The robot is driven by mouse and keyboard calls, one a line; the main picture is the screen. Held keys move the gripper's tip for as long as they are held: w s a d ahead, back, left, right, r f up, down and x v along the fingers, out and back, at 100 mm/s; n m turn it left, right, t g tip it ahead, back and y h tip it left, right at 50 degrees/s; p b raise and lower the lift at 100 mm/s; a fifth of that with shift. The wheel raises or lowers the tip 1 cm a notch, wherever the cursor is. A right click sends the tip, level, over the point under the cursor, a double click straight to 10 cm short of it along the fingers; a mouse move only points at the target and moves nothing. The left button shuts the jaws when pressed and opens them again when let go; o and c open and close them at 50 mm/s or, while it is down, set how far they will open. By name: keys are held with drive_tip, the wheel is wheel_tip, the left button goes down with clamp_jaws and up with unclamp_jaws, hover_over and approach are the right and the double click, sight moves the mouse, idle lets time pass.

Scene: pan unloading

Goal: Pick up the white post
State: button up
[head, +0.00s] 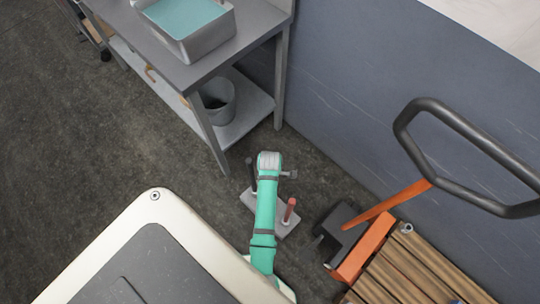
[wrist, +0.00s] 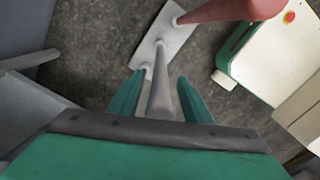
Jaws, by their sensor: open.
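The white post (wrist: 161,88), pale grey in this light, stands on a light grey base plate (wrist: 143,48) in the wrist view. The post shows between the two fingers of my open gripper (wrist: 161,77), with a finger on each side and no clear contact. In the head view the plate (head: 284,228) lies on the floor under my green arm. The white post cannot be made out there, as my arm covers the plate's middle. A red post (head: 290,210) stands on the plate's right part; it also shows in the wrist view (wrist: 225,10).
A dark upright post (head: 252,174) shows left of my arm. A grey metal table (head: 190,75) with a tray of teal content and a bucket (head: 217,100) on its lower shelf stands behind. A wooden-slatted cart (head: 395,270) with a black handle is close on the right.

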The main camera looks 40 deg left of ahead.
clamp_jaws()
